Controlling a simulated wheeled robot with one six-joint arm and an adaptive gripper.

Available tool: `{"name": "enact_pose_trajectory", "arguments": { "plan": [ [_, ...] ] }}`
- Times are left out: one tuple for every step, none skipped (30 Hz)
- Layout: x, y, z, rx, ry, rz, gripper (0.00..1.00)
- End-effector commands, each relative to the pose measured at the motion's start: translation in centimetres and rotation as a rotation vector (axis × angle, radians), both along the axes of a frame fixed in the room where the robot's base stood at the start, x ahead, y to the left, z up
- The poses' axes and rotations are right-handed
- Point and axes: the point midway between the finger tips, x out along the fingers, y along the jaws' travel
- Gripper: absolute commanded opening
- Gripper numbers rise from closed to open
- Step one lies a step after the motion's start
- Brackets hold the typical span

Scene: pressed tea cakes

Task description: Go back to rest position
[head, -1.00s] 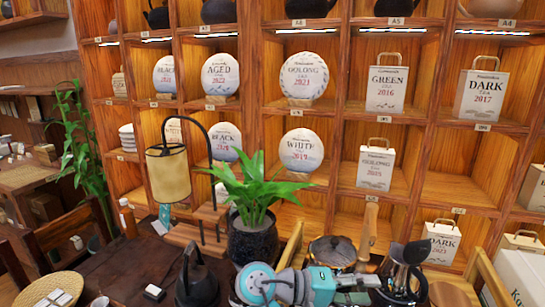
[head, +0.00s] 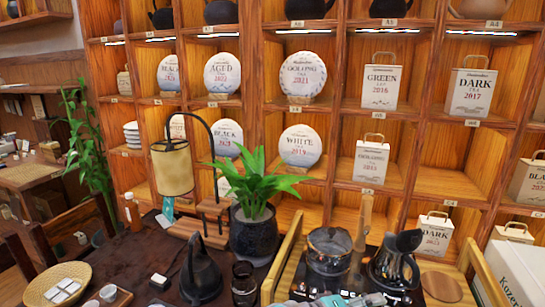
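My gripper is not in view. Only a thin strip of my arm shows at the bottom edge of the head view, right of centre, in front of the glass kettle and the dark pitcher. Round pressed tea cakes stand upright on the wooden shelf: the Aged cake (head: 222,76), the Oolong cake (head: 303,76), the White cake (head: 301,146) and the Black cake (head: 228,138). Boxed teas stand to their right: the Green box (head: 381,87), the Dark 2017 box (head: 471,93) and the Oolong box (head: 371,163).
A dark table carries a black kettle (head: 200,272), a potted plant (head: 254,232), a lantern lamp (head: 172,168), a wicker tray (head: 81,270), a glass kettle (head: 329,253) and a dark pitcher (head: 396,264). A wooden chair frame (head: 284,258) stands among them. A white box (head: 517,270) is at right.

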Motion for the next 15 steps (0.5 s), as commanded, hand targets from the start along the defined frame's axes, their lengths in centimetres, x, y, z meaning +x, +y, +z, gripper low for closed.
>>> {"name": "enact_pose_trajectory", "arguments": {
  "plan": [
    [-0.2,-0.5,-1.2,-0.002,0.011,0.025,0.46],
    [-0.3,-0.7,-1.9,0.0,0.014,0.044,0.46],
    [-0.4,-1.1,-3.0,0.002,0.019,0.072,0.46],
    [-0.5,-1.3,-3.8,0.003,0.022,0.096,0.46],
    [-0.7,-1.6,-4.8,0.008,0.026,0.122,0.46],
    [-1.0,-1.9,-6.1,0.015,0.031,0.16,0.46],
    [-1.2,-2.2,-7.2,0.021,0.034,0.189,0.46],
    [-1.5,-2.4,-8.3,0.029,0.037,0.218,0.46],
    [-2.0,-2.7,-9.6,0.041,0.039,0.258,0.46],
    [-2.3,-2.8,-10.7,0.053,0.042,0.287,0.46],
    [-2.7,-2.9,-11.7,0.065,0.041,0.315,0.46],
    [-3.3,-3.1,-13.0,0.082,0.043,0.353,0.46],
    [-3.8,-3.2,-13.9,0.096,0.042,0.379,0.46],
    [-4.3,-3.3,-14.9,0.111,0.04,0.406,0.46],
    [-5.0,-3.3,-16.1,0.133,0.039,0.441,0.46]
  ]
}}
